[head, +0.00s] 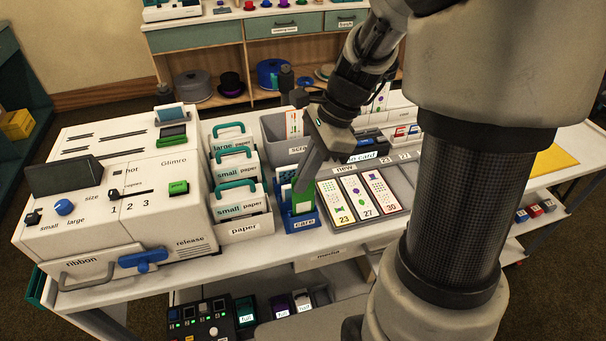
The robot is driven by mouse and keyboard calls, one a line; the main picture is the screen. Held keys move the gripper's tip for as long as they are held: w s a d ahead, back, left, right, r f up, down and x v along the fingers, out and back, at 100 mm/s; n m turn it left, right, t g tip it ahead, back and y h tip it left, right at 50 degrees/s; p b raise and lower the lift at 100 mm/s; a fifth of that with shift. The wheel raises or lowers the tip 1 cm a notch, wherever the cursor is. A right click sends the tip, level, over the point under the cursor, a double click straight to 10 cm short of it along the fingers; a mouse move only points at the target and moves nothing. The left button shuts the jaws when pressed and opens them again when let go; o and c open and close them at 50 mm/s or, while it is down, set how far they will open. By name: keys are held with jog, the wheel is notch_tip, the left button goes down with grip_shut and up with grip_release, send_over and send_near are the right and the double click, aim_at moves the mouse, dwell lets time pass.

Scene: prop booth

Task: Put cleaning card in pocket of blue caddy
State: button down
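The blue caddy (302,222), labelled "care", stands on the table between the paper holders and the numbered card tray. A green card with a pale upper edge (304,198), which looks like the cleaning card, stands nearly upright at the caddy, slightly tilted. Its lower part is at the caddy's front; I cannot tell how deep in the pocket it sits. Something pale green shows behind in the caddy.
White paper holders (240,228) with teal handles stand close on the left, beside a white machine (120,190). A grey bin (283,130) stands behind. The tray of numbered cards (398,211) lies close on the right. My arm hides part of the right side.

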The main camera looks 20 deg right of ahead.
jog(key=shift+f+b, duration=1.2)
jog(key=shift+f, duration=0.95)
jog(key=c, duration=1.9)
grip_release()
jog(key=shift+r, duration=0.1)
jog(key=p+v, duration=0.3)
jog(key=v, duration=1.4)
jog(key=shift+d+r, duration=0.1)
